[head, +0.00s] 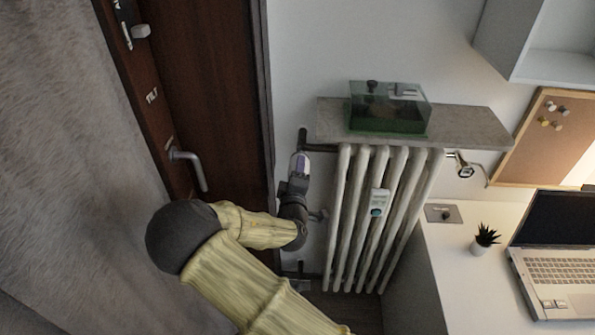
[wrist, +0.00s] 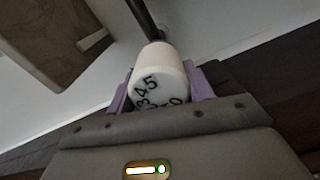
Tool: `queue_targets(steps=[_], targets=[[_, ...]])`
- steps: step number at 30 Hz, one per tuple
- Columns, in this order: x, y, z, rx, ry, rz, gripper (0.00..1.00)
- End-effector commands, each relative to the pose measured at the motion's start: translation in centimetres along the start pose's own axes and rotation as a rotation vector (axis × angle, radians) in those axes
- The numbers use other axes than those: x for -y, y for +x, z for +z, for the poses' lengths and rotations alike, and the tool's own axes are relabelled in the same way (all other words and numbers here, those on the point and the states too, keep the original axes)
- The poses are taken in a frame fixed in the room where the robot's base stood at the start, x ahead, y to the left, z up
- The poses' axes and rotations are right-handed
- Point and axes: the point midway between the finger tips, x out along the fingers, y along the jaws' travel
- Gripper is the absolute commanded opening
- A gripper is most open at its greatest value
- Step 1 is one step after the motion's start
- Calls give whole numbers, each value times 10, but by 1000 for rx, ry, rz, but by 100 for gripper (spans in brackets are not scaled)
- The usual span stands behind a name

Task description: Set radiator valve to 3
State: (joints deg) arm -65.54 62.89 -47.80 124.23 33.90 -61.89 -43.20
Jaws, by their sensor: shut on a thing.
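The radiator valve is a white round knob (wrist: 160,62) with black digits on its face, in the middle of the wrist view. The digits 3, 4 and 5 run up the left part of the face, and a 0 shows at the lower right. The lower face is hidden by my gripper's body. My gripper (wrist: 162,88) has its purple fingers on both sides of the knob and is shut on it. In the head view my gripper (head: 299,166) is at the left end of the radiator (head: 362,200), below a dark pipe; the knob is mostly hidden there.
A stone shelf (head: 470,122) with a glass tank (head: 388,108) sits above the radiator. A small white device (head: 378,203) hangs on its front. A dark door (head: 215,100) with a handle is at left. A white desk with a laptop (head: 560,270) and plant (head: 484,238) is at right.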

Motion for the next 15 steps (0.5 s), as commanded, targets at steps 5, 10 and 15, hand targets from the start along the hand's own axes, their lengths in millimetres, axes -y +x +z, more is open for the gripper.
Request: queue_targets(steps=[5,10,15], targets=[[1,0,-1,-4,-53,-1,29],[1,0,-1,-4,-68,-2,29],[1,0,-1,-4,-69,-2,29]])
